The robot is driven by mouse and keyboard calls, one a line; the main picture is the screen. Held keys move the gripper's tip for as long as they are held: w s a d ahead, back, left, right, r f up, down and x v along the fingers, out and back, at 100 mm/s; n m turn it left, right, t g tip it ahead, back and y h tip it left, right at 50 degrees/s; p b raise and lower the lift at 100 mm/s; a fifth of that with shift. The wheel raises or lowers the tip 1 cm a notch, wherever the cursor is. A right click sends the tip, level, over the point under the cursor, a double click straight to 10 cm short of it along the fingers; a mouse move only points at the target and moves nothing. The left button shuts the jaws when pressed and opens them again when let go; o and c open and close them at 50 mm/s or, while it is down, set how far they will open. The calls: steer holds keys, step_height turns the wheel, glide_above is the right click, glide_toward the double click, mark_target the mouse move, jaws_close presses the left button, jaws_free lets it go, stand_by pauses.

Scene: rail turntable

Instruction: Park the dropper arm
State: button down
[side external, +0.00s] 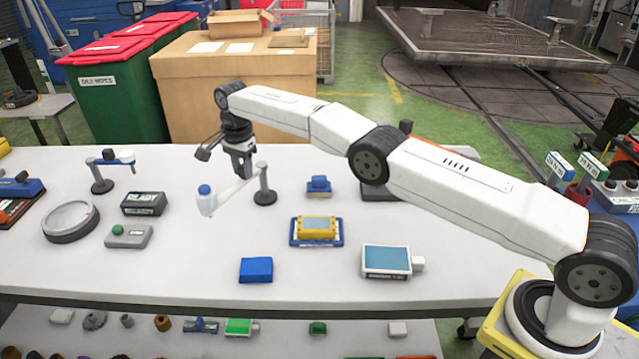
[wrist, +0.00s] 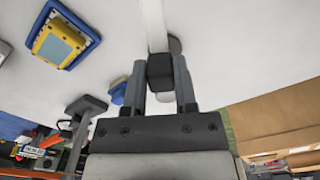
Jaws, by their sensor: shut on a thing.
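The dropper arm (side external: 234,190) is a pale bar reaching left from a dark round-based post (side external: 265,190). A white bottle with a blue cap (side external: 205,198) is at its left end. My gripper (side external: 243,176) comes down from above onto the bar, near the post. In the wrist view, my gripper (wrist: 160,78) is shut on a dark block, the arm's grip (wrist: 160,68). The white bar (wrist: 154,25) runs up from it out of the picture, so the bottle is out of that view. The post's base shows partly beside the block.
A round grey-rimmed dish (side external: 70,221), a READY sign box (side external: 143,204) and a green-button box (side external: 128,236) stand left. A smaller blue-armed stand (side external: 103,172) is behind them. A yellow device (side external: 316,228) on a blue tray and a blue block (side external: 256,270) lie right and in front.

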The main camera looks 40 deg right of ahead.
stand_by(0.4)
steer(key=shift+c, duration=2)
jaws_free()
steer(key=shift+s+d+n, duration=0.15)
steer(key=shift+s+n, duration=0.2)
steer(key=shift+n, duration=0.25)
steer(key=s+d+n, duration=0.4)
steer(key=d+n, duration=0.2)
steer(key=n, duration=0.8)
step_height(320, 180, up, 8)
steer(key=s+d+f+t, duration=0.1)
steer(key=s+f, duration=0.1)
steer(key=s, duration=1)
steer(key=s+d+f+t, duration=0.1)
steer(key=s+f, duration=0.2)
steer(key=s, duration=1)
